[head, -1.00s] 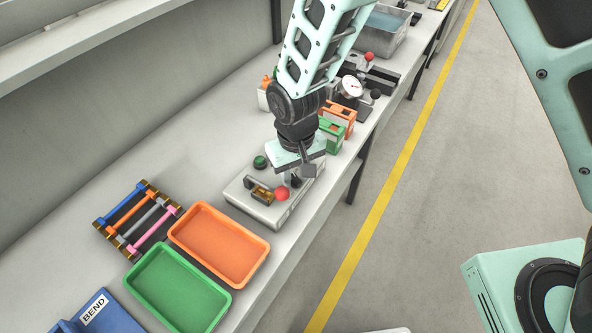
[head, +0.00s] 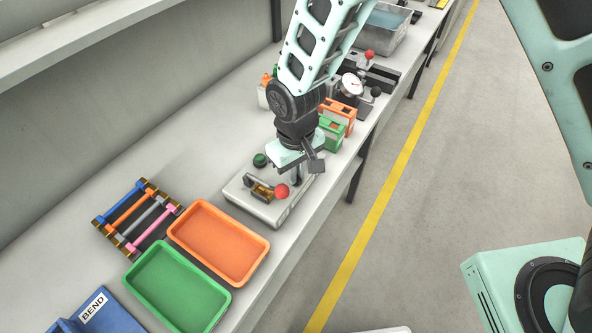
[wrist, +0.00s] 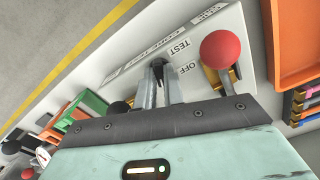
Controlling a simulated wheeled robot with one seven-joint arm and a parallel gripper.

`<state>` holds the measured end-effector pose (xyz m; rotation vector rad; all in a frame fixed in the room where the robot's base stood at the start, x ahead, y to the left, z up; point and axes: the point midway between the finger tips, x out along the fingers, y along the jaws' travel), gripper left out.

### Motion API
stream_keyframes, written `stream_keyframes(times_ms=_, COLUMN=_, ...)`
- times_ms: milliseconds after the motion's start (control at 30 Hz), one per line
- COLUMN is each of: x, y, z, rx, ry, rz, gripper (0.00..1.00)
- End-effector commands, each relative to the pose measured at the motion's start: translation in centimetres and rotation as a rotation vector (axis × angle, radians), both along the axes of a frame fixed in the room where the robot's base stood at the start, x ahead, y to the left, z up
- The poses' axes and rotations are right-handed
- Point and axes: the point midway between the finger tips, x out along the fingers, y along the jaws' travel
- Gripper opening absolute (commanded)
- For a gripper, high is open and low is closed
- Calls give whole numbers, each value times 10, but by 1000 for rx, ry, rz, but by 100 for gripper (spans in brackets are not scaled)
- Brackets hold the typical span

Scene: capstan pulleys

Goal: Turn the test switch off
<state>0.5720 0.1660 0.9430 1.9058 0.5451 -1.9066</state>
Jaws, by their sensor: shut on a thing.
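The pale test box (head: 236,193) sits on the bench in the head view. Its panel (wrist: 137,72) fills the upper middle of the wrist view, with printed "TEST" and "OFF" labels. My gripper (head: 297,180) points down over the box's right side. In the wrist view my gripper (wrist: 160,78) is shut on a small dark thing beside these labels, which looks like the test switch (wrist: 158,64). The fingers hide most of it, so its position cannot be told. A red ball knob (head: 282,191) stands beside the fingers, apart from them; it also shows in the wrist view (wrist: 220,49).
A green knob (head: 260,160) and a brass clamp-like part (head: 260,190) are on the box. An orange tray (head: 218,242) and a green tray (head: 177,287) lie nearer. The bench's front edge is close on the right.

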Motion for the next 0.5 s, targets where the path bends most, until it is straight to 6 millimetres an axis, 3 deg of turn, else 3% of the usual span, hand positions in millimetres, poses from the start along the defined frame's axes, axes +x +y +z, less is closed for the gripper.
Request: stream_keyframes(times_ms=500, x=1, y=0, z=0, rx=1, ry=-1, rz=476, gripper=0)
